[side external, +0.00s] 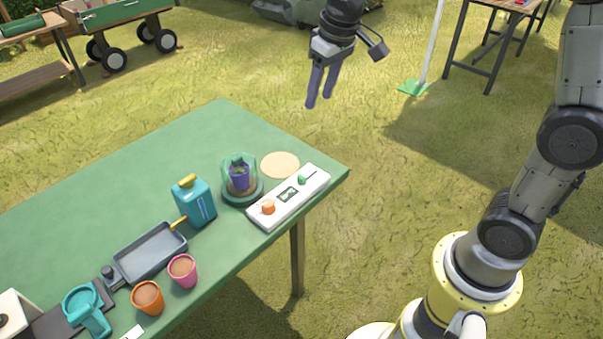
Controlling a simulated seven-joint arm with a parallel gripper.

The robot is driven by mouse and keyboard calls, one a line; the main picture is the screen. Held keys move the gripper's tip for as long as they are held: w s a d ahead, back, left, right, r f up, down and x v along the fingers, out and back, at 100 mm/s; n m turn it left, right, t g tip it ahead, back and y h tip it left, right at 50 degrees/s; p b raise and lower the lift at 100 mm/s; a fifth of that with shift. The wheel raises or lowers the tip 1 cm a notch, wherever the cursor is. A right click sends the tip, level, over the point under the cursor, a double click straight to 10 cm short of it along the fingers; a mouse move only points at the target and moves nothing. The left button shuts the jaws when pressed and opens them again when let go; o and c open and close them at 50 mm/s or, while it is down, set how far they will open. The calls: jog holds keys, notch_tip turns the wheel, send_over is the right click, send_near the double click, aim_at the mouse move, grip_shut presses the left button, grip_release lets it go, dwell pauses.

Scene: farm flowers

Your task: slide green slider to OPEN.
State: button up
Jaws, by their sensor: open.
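A white control panel (269,216) lies near the right end of the green table. The small green slider (302,180) stands on the panel's far right part, by a dark slot. An orange knob (268,207) is at the panel's near left end. A small dark-framed green display (288,194) sits between them. Any OPEN lettering is too small to read. My gripper (318,104) hangs in the air above and beyond the table's far right corner, fingers pointing down. It is open and empty, well apart from the panel.
A glass dome with a potted plant (238,178) stands left of the panel, beside a round tan disc (280,165). A teal watering can (194,203), a grey tray (150,252), and pink (182,272) and orange (148,299) pots stand farther left. The table's far left is clear.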

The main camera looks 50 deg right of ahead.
jog(key=w+f+g, duration=0.1)
jog(key=w+f, duration=0.3)
jog(key=f, duration=0.2)
jog(key=g, duration=0.2)
send_over(301, 177)
notch_tip(301, 177, down, 6)
notch_tip(301, 177, down, 14)
jog(key=shift+d+r, duration=0.1)
jog(key=shift+r, duration=0.1)
grip_shut()
jog(key=shift+r, duration=0.1)
dwell(0.8)
